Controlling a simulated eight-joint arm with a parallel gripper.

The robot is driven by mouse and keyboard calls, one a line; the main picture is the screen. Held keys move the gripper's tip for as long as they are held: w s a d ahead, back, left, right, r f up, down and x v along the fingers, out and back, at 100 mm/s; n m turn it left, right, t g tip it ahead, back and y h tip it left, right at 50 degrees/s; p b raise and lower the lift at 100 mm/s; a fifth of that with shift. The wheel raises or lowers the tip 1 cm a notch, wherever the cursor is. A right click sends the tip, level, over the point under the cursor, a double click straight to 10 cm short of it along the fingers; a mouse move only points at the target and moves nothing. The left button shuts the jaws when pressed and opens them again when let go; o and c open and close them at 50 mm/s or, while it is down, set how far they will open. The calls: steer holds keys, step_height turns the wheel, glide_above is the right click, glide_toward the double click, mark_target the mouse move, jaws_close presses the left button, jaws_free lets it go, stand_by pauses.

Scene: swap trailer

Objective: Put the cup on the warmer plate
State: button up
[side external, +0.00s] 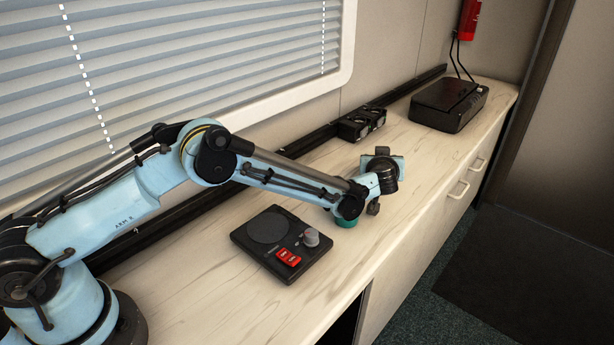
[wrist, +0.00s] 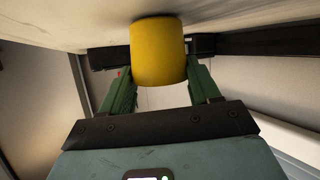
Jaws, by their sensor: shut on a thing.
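A yellow cup (wrist: 159,52) sits between the green fingers of my gripper (wrist: 160,80) in the wrist view. The fingers are shut on its sides. The warmer plate (side external: 269,227) is a dark round disc on a flat black unit on the counter in the side view. Nothing stands on the disc. The unit also has a grey knob (side external: 311,237) and red switches (side external: 288,257). In the side view my wrist is beyond and to the right of the warmer. The cup and fingertips are hidden behind my arm there, so the cup's height above the counter cannot be told.
The pale counter (side external: 330,290) is clear in front of and right of the warmer. A small black double unit (side external: 362,123) stands near the wall. A black box (side external: 449,104) with cables is at the far end. A dark rail runs along the wall below the window blind.

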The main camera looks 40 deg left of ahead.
steer(key=shift+f, duration=0.15)
steer(key=o, duration=1.1)
steer(key=shift+o, duration=0.2)
